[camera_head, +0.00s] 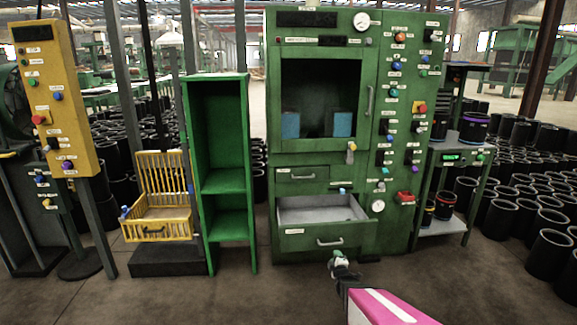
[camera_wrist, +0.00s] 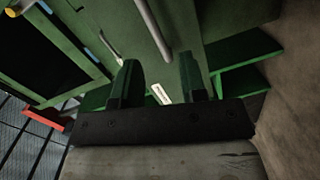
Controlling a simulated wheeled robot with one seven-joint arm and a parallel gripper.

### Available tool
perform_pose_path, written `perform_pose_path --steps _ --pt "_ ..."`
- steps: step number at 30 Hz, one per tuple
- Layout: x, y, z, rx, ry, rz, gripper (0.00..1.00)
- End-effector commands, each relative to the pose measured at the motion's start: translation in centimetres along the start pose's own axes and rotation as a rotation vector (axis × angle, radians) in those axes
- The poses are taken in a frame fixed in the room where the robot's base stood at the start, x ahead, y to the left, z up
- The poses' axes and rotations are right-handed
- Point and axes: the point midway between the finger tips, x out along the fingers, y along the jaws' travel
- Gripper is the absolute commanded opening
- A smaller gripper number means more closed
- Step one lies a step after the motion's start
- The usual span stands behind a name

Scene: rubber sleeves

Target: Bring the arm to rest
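My gripper (camera_head: 340,262) shows low in the middle of the head view, in front of the green machine (camera_head: 290,246) and below its open lower drawer (camera_head: 310,238). In the wrist view the two green fingers of my gripper (camera_wrist: 158,82) stand well apart with nothing between them. The machine's green front and a grey bar handle fill the view beyond the fingers. My pink and white arm part enters at the bottom of the head view.
A green shelf (camera_head: 224,180) stands left of the machine, then a yellow crate (camera_head: 155,228) and a yellow control post (camera_head: 56,90). A green side table (camera_head: 440,228) stands to the right, with many black sleeves (camera_head: 551,252) on the floor. The front floor is clear.

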Motion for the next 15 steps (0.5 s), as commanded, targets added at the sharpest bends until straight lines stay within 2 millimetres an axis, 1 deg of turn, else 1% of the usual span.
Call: perform_pose_path --steps 1,5,8,11,14,15 --pt "-0.6 0.9 -0.4 0.052 -0.026 -0.052 0.39" --pt "-1.7 2.1 -0.7 0.213 -0.12 -0.207 0.39" --pt "-3.1 2.9 -1.1 0.341 -0.21 -0.326 0.39" --pt "-5.0 3.6 -1.7 0.469 -0.311 -0.438 0.39" --pt "-7.3 4.5 -2.5 0.591 -0.424 -0.542 0.39" --pt "-8.4 4.8 -2.8 0.638 -0.473 -0.583 0.39"
